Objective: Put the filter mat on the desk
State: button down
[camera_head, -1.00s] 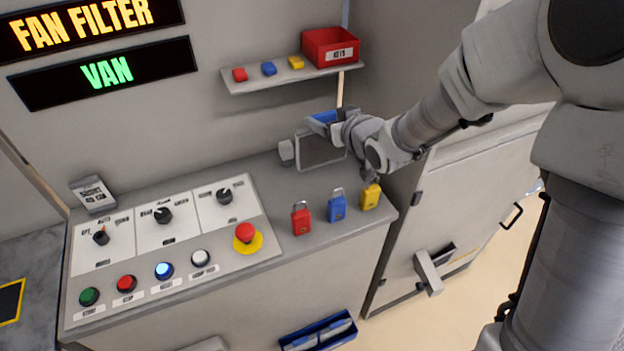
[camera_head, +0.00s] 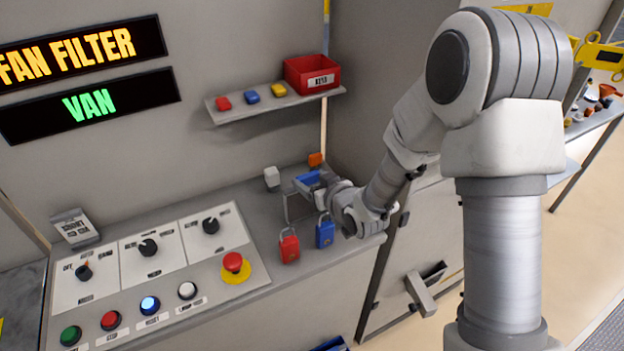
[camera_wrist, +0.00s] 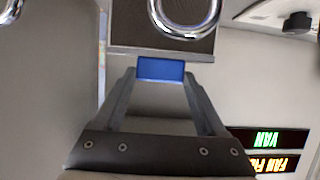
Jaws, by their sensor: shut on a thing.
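The filter mat (camera_head: 297,207) is a flat panel with a grey frame and a blue tab. It stands roughly upright over the grey desk top (camera_head: 262,206), behind the padlocks. I cannot tell whether its lower edge touches the desk. My gripper (camera_head: 310,181) is shut on the blue tab; the wrist and fingers hide part of the mat. In the wrist view the blue tab sits between the fingertips (camera_wrist: 160,72), with the dark mesh of the mat (camera_wrist: 130,25) beyond it.
A red padlock (camera_head: 289,246) and a blue padlock (camera_head: 325,233) stand at the front of the desk. A white block (camera_head: 272,177) and an orange block (camera_head: 315,160) are behind. Switches and buttons, including a red emergency stop (camera_head: 233,262), fill the left. A shelf (camera_head: 275,103) hangs above.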

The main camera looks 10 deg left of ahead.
jog(key=shift+f+b, duration=0.2)
jog(key=shift+b, duration=0.1)
grip_release()
jog(key=shift+r, duration=0.1)
jog(key=shift+r+p, duration=0.2)
jog(key=shift+p, duration=0.2)
jog(key=p+v, duration=0.4)
jog(key=v, duration=0.5)
jog(key=shift+d+r, duration=0.2)
jog(key=shift+r, duration=0.1)
jog(key=p+v, duration=0.2)
jog(key=p, duration=0.4)
jog(key=shift+s+d+f+p, duration=0.1)
jog(key=shift+s+f+p, duration=0.05)
jog(key=shift+s+p, duration=0.15)
